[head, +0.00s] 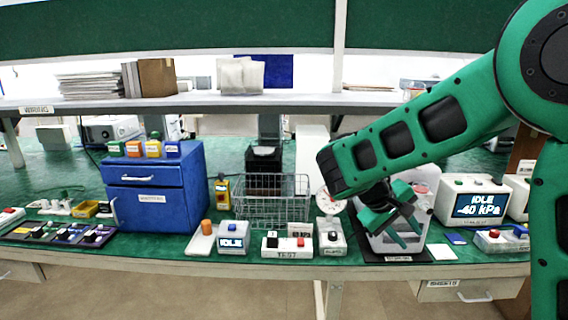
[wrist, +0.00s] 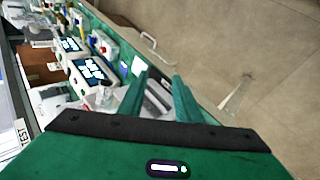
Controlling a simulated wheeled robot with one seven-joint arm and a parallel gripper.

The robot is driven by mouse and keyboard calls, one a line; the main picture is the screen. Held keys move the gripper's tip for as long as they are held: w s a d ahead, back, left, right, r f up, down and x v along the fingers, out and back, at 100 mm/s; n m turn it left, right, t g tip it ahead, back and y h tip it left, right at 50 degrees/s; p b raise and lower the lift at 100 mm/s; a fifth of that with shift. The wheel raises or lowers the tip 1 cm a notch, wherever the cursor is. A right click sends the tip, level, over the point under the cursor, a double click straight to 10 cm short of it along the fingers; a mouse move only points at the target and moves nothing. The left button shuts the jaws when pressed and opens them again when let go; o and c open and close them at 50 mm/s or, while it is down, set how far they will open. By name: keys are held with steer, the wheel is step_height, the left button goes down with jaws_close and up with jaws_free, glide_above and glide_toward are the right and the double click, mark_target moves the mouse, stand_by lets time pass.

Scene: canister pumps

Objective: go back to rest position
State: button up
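My gripper (head: 404,236) hangs at the end of my green arm on the right side of the bench in the head view. Its two fingers stand apart with nothing seen between them. In the head view it is in front of a clear canister (head: 423,215) that stands on a black base, and the arm hides part of it. In the wrist view the two green fingers (wrist: 158,98) are spread, with the bench edge and floor beyond them.
A pump unit (head: 480,203) reading IDLE -40 kPa stands right of the canister. A wire basket (head: 272,212), a small IDLE box (head: 232,238) and a blue drawer cabinet (head: 155,190) stand to the left. A shelf (head: 230,106) runs above the bench. The floor in front is clear.

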steer(key=s+d+m+g+y, duration=0.2)
steer(key=s+d+m+y, duration=0.25)
steer(key=s+d, duration=0.9)
steer(key=s+a+f+m+y, duration=0.2)
steer(key=s+m, duration=0.3)
steer(key=s, duration=1.2)
steer(key=shift+a+y, duration=0.6)
steer(key=shift+y, duration=0.05)
steer(key=shift+f, duration=0.1)
steer(key=shift+w+f+g, duration=0.25)
steer(key=shift+w+g, duration=0.05)
steer(key=shift+w, duration=0.3)
steer(key=shift+s, duration=0.1)
